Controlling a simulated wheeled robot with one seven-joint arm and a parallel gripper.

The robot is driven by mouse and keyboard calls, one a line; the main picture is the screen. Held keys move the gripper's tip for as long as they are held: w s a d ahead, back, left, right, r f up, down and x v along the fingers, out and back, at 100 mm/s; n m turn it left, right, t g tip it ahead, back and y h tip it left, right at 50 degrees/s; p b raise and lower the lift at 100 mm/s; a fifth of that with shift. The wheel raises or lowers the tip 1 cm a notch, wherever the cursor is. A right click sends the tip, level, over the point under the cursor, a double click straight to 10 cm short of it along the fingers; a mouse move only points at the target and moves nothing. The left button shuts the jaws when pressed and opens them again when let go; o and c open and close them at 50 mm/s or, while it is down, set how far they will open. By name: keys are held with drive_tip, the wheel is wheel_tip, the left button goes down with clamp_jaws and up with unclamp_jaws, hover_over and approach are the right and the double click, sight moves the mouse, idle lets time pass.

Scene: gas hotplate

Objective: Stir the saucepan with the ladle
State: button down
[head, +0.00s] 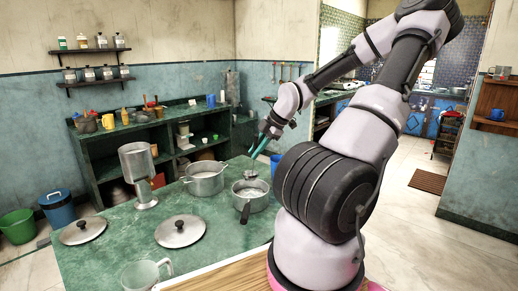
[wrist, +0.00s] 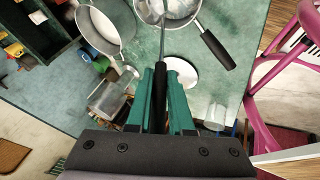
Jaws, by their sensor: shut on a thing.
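The saucepan (head: 258,203) is a grey metal pan with a black handle, on the green worktop. It also shows at the top of the wrist view (wrist: 194,18), cut off by the frame edge. My gripper (head: 257,155) is above the worktop, behind the saucepan in the head view. In the wrist view its green fingers (wrist: 162,72) are shut on the black handle of the ladle (wrist: 161,88). The ladle's thin metal shaft runs up the picture over the saucepan.
A two-handled pot (head: 205,180) stands left of the saucepan. A metal stand-like vessel (head: 137,165), two lids (head: 180,231) (head: 83,230) and a glass jug (head: 140,275) are on the worktop (head: 110,250).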

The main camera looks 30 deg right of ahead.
drive_tip(key=w, duration=0.1)
drive_tip(key=w+f+g, duration=0.1)
drive_tip(key=w, duration=0.1)
drive_tip(key=shift+d+f+m+g, duration=0.2)
drive_tip(key=shift+d+m+g, duration=0.1)
drive_tip(key=shift+g, duration=0.1)
drive_tip(key=shift+f, duration=3.35)
